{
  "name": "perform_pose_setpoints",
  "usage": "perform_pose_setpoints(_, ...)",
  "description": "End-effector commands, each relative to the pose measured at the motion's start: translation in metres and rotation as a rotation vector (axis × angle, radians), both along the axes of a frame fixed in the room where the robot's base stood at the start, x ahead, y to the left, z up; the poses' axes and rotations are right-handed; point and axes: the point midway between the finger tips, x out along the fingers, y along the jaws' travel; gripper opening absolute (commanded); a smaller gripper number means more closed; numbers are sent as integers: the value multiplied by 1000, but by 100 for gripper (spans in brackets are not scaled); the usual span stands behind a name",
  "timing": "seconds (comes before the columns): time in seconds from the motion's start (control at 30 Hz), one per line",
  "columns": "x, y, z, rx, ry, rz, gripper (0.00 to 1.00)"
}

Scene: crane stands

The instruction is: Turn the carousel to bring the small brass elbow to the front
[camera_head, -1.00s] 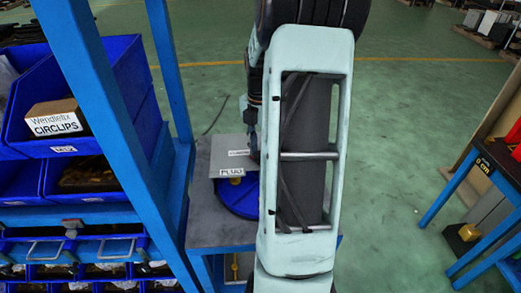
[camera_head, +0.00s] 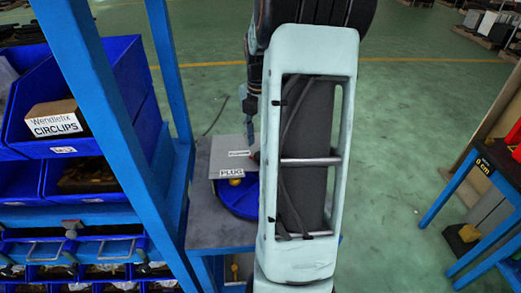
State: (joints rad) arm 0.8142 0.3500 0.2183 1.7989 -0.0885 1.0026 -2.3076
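The carousel (camera_head: 240,204) is a blue round turntable on a small grey-topped stand. My arm hides its right part. A grey upright panel (camera_head: 226,158) stands over it, with a label reading PLUG and a second label too small to read. A small yellow, brass-like piece (camera_head: 235,181) shows just below the PLUG label; I cannot tell its shape or whether it is the elbow. My gripper (camera_head: 250,138) shows as a dark narrow shape at the panel's upper right edge, partly behind my arm. Whether it touches the panel, and whether its fingers are apart, is unclear.
A blue rack post (camera_head: 171,70) and blue bins, one with a circlips box (camera_head: 55,119), stand close on the left. The stand's grey top (camera_head: 206,222) is bare at its left front. A blue bench (camera_head: 500,178) is at the right. Green floor between is open.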

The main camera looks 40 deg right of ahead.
Motion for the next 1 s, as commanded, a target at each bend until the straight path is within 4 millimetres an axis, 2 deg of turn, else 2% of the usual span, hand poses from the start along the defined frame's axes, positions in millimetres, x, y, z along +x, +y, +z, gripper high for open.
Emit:
perform_pose_setpoints(0.03, 1, -1, 13, -3, -5, -1, 47)
perform_pose_setpoints(0.2, 1, -1, 50, -3, -4, -1, 47)
perform_pose_setpoints(0.4, 1, 0, 79, -1, -1, 0, 47)
perform_pose_setpoints(0.6, 0, 0, 88, 1, 0, 1, 47)
perform_pose_setpoints(1.0, 0, 0, 88, 1, 0, 0, 47)
